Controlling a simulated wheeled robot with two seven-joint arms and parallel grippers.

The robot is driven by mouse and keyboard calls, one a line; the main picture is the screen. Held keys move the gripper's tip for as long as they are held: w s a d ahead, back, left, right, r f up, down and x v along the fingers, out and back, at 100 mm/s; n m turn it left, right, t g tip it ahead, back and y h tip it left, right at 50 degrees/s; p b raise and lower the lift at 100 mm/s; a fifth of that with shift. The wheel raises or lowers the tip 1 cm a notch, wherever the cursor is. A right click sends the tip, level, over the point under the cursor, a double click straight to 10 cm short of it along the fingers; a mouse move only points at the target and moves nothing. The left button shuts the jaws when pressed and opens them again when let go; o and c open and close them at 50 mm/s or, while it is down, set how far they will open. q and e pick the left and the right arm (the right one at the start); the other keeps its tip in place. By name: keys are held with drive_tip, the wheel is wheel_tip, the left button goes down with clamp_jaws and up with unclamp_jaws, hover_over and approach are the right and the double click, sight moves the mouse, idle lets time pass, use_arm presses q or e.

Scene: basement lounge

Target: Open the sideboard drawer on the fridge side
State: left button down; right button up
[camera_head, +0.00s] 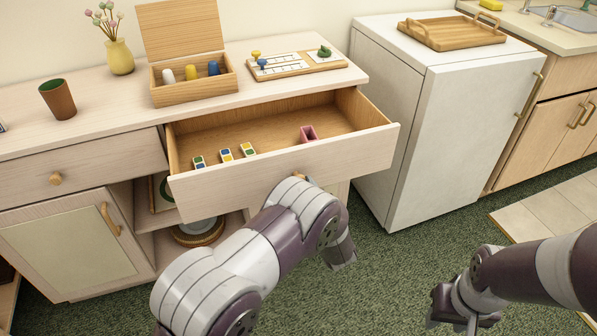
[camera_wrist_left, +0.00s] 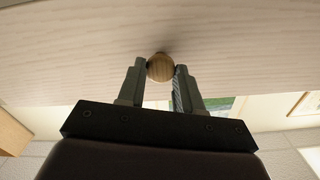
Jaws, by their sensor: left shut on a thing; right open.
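The sideboard drawer (camera_head: 290,165) nearest the fridge (camera_head: 425,120) is pulled well out, its inside showing. In the left wrist view, my left gripper (camera_wrist_left: 158,72) is shut around the round wooden knob (camera_wrist_left: 160,66) on the drawer front (camera_wrist_left: 70,65). In the head view my left arm hides most of that gripper and knob. My right gripper (camera_head: 456,312) is open and empty, low over the carpet at the lower right.
The sideboard top (camera_head: 120,105) carries a wooden box (camera_head: 195,90), a board game (camera_head: 295,66), a brown cup (camera_head: 58,100) and a vase (camera_head: 120,58). Another drawer (camera_head: 85,170) at left is shut. Green carpet (camera_head: 400,255) lies free before the fridge.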

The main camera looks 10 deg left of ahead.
use_arm(q)
drive_tip(key=p+v, duration=0.1)
drive_tip(key=v, duration=0.6)
drive_tip(key=shift+p, duration=0.4)
drive_tip(key=shift+f, duration=0.2)
drive_tip(key=c, duration=1)
unclamp_jaws()
drive_tip(key=shift+o, duration=1.3)
drive_tip(key=shift+s+r, duration=0.1)
drive_tip(key=shift+d, duration=0.1)
